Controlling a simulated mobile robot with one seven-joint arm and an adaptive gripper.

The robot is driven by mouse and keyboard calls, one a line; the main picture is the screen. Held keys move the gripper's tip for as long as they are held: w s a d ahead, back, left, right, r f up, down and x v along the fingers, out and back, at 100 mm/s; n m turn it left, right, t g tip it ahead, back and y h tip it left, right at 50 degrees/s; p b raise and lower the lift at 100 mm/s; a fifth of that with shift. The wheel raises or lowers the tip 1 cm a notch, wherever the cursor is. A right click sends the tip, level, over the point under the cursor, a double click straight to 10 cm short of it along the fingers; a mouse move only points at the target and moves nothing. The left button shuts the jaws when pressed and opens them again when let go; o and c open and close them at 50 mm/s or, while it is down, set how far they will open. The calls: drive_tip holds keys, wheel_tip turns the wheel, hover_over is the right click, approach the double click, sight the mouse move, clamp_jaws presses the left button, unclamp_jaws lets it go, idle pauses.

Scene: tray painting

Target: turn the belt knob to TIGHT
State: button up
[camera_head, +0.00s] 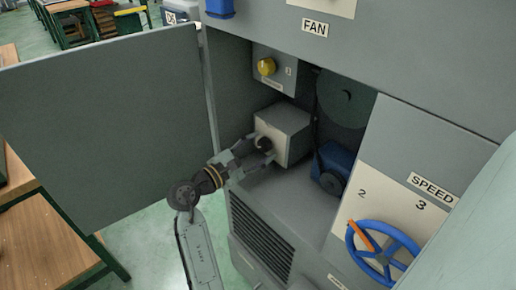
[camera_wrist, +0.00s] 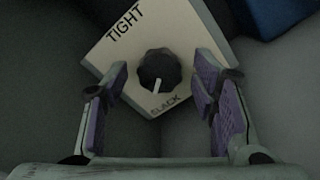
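The belt knob (camera_wrist: 160,66) is dark and scalloped, on a pale plate (camera_wrist: 192,32) marked TIGHT at the upper left and SLACK below. Its white pointer points down toward SLACK. In the head view the knob (camera_head: 263,143) sits on the front of a grey box (camera_head: 290,127) inside the open cabinet. My gripper (camera_head: 255,151) reaches in with its fingers close to the box face. In the wrist view my gripper (camera_wrist: 162,80) is open, with purple-padded fingers left and right of the knob and a visible gap on each side.
The open cabinet door (camera_head: 105,125) stands to the left of my arm. A blue motor (camera_head: 335,165) and a dark round pulley (camera_head: 345,98) are to the right. A blue handwheel (camera_head: 408,242) is below the SPEED panel (camera_head: 400,165).

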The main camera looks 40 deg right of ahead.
drive_tip(key=c, duration=1.1)
drive_tip(key=shift+o, duration=0.2)
